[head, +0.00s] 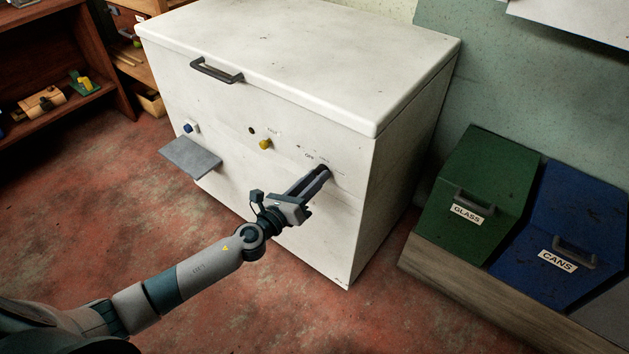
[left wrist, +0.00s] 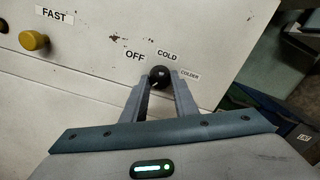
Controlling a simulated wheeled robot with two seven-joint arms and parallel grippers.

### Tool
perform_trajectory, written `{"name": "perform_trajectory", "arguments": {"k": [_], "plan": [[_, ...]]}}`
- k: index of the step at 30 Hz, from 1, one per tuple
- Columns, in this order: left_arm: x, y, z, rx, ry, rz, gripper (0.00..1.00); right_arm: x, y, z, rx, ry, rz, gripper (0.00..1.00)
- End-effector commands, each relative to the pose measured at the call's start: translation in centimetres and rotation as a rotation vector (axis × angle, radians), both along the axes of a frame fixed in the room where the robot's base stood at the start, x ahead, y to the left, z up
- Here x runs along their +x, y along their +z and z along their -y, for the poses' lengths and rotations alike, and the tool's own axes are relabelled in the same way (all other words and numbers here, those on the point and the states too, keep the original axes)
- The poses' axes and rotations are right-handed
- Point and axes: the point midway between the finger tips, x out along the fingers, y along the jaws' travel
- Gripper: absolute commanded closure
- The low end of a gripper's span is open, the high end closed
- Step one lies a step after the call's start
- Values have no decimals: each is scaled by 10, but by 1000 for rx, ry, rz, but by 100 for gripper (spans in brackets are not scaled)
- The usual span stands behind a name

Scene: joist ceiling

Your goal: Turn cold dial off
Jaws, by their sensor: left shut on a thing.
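A white chest freezer (head: 230,120) stands in front of me with a closed lid. On its front, at the right, is the black cold dial (left wrist: 159,76). The labels OFF, COLD and COLDER are set around it from left to right. My left gripper (head: 321,172) reaches the freezer front and is shut on the dial. In the left wrist view the two fingers (left wrist: 160,88) sit on either side of the dial. The dial's pointer is too small to read clearly. In the head view the fingers hide most of the dial. My right gripper is not in view.
A yellow knob (head: 265,144) labelled FAST sits left of the dial, with a blue-and-white knob (head: 190,127) farther left above a grey shelf (head: 190,157). A green GLASS bin (head: 480,195) and blue CANS bin (head: 575,230) stand right. The red floor (head: 90,200) at left is open.

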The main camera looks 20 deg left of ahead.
Motion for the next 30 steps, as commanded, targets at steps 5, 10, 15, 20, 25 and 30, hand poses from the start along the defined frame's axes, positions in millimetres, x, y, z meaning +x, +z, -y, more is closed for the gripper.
{"name": "perform_trajectory", "arguments": {"k": [5, 10, 15, 20, 25, 30], "plan": [[0, 0, 0, -160, 3, -57, 96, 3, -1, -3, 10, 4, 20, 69], [0, 0, 0, -309, 2, -112, 96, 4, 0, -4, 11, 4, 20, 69], [0, 1, 0, -440, 3, -159, 96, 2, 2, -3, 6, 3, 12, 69], [0, 1, 0, -532, 2, -193, 96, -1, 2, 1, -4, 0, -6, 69], [0, 1, -1, -590, 1, -214, 96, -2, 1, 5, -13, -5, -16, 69], [0, 1, 0, -614, 1, -223, 96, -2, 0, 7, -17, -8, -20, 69]]}}
